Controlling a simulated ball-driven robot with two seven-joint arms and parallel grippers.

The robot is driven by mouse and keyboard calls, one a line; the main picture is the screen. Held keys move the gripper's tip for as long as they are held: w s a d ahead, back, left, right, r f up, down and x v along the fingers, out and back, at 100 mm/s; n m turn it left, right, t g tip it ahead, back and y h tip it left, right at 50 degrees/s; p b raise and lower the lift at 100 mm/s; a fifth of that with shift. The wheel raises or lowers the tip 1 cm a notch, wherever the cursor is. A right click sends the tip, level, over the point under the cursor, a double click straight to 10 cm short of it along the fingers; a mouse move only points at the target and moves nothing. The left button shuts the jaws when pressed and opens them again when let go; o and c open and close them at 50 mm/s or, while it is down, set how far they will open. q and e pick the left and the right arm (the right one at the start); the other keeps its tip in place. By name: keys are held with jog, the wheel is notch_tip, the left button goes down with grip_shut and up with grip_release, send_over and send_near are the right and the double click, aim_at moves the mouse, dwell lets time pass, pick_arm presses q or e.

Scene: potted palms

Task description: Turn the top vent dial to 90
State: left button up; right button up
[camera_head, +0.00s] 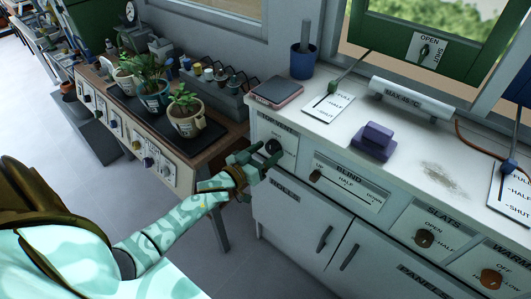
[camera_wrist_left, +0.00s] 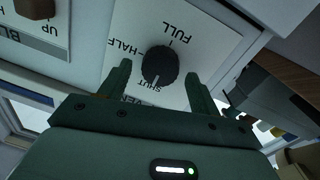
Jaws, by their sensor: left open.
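The top vent dial (camera_head: 272,147) is a round black knob on the white "TOP VENT" panel at the left end of the cabinet front. In the left wrist view the dial (camera_wrist_left: 160,64) sits on a label plate that reads FULL, HALF and SHUT, shown upside down. A pale mark on its edge points toward SHUT. My left gripper (camera_head: 259,158) is at the panel, in front of the dial. In the wrist view its dark green fingers are open, one on each side of the dial, with gaps showing. My right gripper is not in view.
The blind slider (camera_head: 316,177) is right of the dial, also near the wrist view's top left corner (camera_wrist_left: 34,8). The slats knob (camera_head: 424,238) is farther right. A purple block (camera_head: 374,140) stands on the countertop. Potted palms (camera_head: 185,112) stand on the bench at left.

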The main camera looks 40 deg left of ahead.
pick_arm(q)
jog(key=c, duration=1)
jog(key=shift+m, duration=0.3)
jog(key=m+p, duration=0.1)
jog(key=m, duration=0.1)
jog(key=shift+d+r+m, duration=0.1)
jog(key=shift+r+m, duration=0.05)
jog(key=shift+m, duration=0.15)
jog(key=m+p, duration=0.1)
jog(key=m, duration=0.7)
jog(key=shift+s+d+m+y+p, duration=0.1)
jog(key=shift+d+m+y+p, duration=0.05)
jog(key=shift+m+y+p, duration=0.2)
jog(key=m, duration=0.3)
jog(key=m+b, duration=0.1)
jog(key=m, duration=0.1)
jog(key=shift+d+f+g+y, duration=0.1)
jog(key=shift+f+g+y, duration=0.15)
jog(key=shift+g, duration=0.05)
